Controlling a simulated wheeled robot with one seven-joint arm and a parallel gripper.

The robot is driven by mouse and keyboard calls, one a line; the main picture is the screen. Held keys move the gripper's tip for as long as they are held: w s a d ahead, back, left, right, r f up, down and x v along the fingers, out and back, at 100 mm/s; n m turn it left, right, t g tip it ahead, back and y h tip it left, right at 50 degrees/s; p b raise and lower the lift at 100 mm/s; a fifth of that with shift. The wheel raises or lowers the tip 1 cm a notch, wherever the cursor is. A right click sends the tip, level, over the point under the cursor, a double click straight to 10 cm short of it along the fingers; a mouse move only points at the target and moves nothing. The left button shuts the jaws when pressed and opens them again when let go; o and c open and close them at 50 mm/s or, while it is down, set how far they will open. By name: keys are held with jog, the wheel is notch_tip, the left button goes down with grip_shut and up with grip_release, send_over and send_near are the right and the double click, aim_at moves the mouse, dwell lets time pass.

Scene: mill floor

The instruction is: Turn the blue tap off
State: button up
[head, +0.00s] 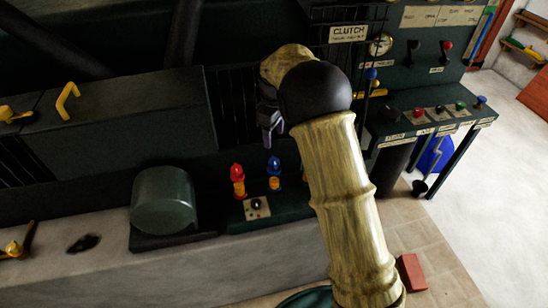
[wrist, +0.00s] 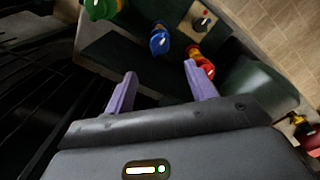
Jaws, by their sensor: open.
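The blue tap (head: 274,170) stands on a dark green block, with a blue top over a yellow-orange lower part. It also shows in the wrist view (wrist: 160,42), seen from above, with a small pale mark on its top. My gripper (head: 270,135) is above the blue tap in the head view, apart from it. In the wrist view my gripper (wrist: 158,82) has its two purple fingers spread, with nothing between them. The blue tap lies beyond the fingertips, between their directions.
A red tap (head: 238,178) stands close left of the blue one. A green-topped tap (wrist: 103,8) is on its other side. A pale panel with a black knob (head: 256,206) sits in front. A green drum (head: 163,200) stands left; a dark grille (head: 232,105) rises behind.

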aim_at(274, 161)
notch_tip(274, 161, down, 11)
jog(key=shift+f+p, duration=0.1)
jog(key=shift+p, duration=0.6)
jog(key=shift+c, duration=0.3)
jog(key=c, duration=0.9)
